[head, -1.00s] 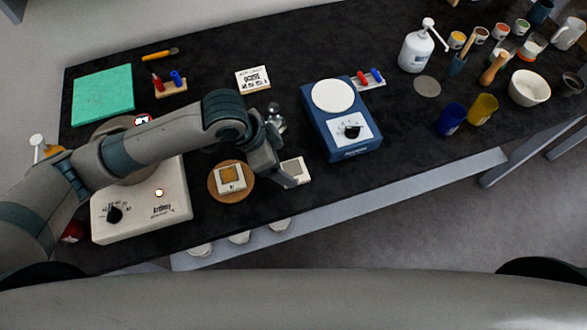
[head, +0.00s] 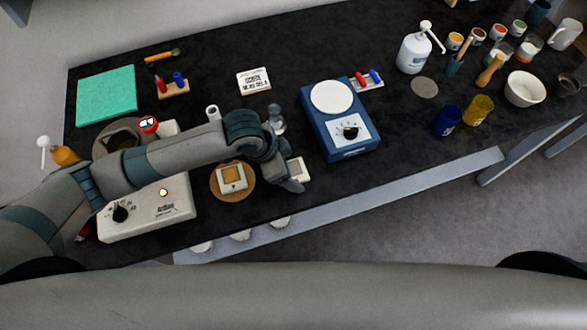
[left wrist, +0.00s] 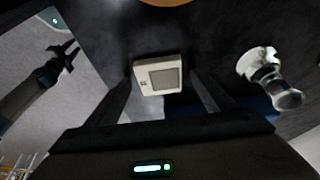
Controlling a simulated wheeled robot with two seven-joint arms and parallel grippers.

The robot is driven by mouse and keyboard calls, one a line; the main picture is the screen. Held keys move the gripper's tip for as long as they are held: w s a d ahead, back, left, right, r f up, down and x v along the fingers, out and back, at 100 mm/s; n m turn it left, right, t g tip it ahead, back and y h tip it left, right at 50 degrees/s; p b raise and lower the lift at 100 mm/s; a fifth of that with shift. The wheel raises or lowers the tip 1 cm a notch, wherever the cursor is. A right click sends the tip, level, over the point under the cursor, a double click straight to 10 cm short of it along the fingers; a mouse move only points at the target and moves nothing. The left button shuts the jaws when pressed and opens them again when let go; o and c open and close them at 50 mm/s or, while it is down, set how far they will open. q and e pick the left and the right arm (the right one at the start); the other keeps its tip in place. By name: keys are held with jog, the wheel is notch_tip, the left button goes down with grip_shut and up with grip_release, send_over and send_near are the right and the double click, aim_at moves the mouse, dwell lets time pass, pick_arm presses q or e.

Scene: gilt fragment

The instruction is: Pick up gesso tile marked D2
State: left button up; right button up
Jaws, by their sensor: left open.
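A small white tile (head: 297,168) with a grey square lies on the black bench, right of the round wooden board. In the left wrist view the tile (left wrist: 143,77) sits between the spread fingers, with dark gaps at both sides; its small mark is too tiny to read. My left gripper (head: 289,178) is open, over the tile and partly hiding it in the head view. A second tile (head: 232,178) with a gold square rests on the wooden board (head: 217,193). My right gripper (left wrist: 67,48) appears at the left of the left wrist view, fingers apart and empty.
A glass-and-white object (head: 276,120) stands just behind the left gripper. A blue scale (head: 351,151) is to its right and a white hotplate box (head: 150,214) to its left. The bench's front edge is close to the tile.

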aim_at(292, 164)
dwell(0.3)
pick_arm(q)
jog(key=c, duration=1.3)
jog(key=shift+o, duration=0.2)
jog(key=shift+r, duration=0.15)
jog(key=shift+r+b, duration=0.35)
jog(key=shift+r, duration=0.1)
jog(key=r, duration=0.1)
jog(key=r+b, duration=0.1)
jog(key=s+r, duration=0.1)
jog(key=shift+d+r, duration=0.15)
jog(key=shift+d, duration=0.15)
jog(key=s+d+r+b, duration=0.2)
jog(key=s+d+r, duration=0.2)
jog(key=s, duration=0.5)
jog(key=shift+s+d+r+b, duration=0.3)
jog(key=shift+r+b, duration=0.1)
jog(key=shift+r, duration=0.9)
jog(key=shift+w, duration=0.1)
